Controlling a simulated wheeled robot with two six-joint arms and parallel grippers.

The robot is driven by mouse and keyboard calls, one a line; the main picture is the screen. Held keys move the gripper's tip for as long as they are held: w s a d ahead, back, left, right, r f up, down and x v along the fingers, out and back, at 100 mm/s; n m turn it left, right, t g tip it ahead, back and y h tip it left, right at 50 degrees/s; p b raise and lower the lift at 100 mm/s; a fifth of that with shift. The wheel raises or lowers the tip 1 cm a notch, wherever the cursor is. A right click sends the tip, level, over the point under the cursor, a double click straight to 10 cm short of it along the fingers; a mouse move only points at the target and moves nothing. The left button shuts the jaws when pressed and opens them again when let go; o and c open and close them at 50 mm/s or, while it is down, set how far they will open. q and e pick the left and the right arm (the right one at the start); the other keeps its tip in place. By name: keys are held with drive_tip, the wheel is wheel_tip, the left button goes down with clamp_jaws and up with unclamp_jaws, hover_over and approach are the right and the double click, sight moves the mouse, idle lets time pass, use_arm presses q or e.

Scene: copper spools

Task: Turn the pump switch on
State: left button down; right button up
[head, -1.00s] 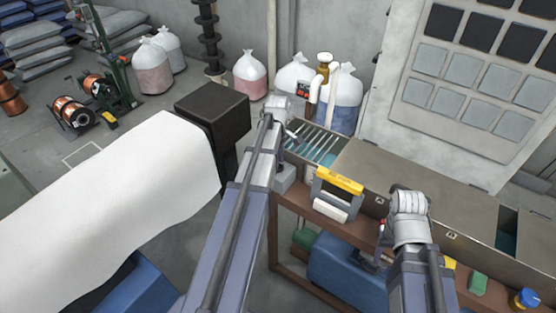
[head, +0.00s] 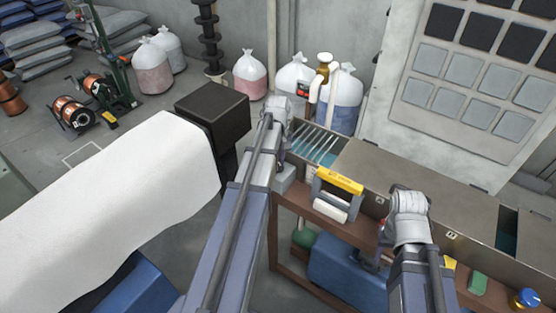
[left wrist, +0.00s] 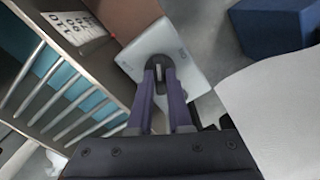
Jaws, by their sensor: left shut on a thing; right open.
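The pump switch (left wrist: 158,73) is a small dark lever on a pale grey plate (left wrist: 175,50) in the left wrist view. My left gripper (left wrist: 159,78) has its two purple fingers closed on the lever, at the middle of the plate. The fingers hide part of the lever, so I cannot tell its exact position. In the head view the grey switch box (head: 286,178) shows beside the left end of the tank, and my left arm hides the fingertips. My right gripper (head: 376,257) hangs in front of the rack, open and partly hidden.
A long tank (head: 400,183) with slats over its left end stands on a brown rack (head: 290,200). A yellow-handled tool (head: 338,182) sits at its front. A red-and-black pump fitting (head: 303,91) and white bags stand behind.

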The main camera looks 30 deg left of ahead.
use_arm(q)
drive_tip(key=m, duration=1.1)
drive_tip(key=shift+m, duration=0.5)
idle(0.3)
drive_tip(key=c, duration=0.8)
unclamp_jaws()
drive_tip(key=shift+c, duration=0.2)
wheel_tip(320, 180, up, 8)
drive_tip(key=p, duration=0.8)
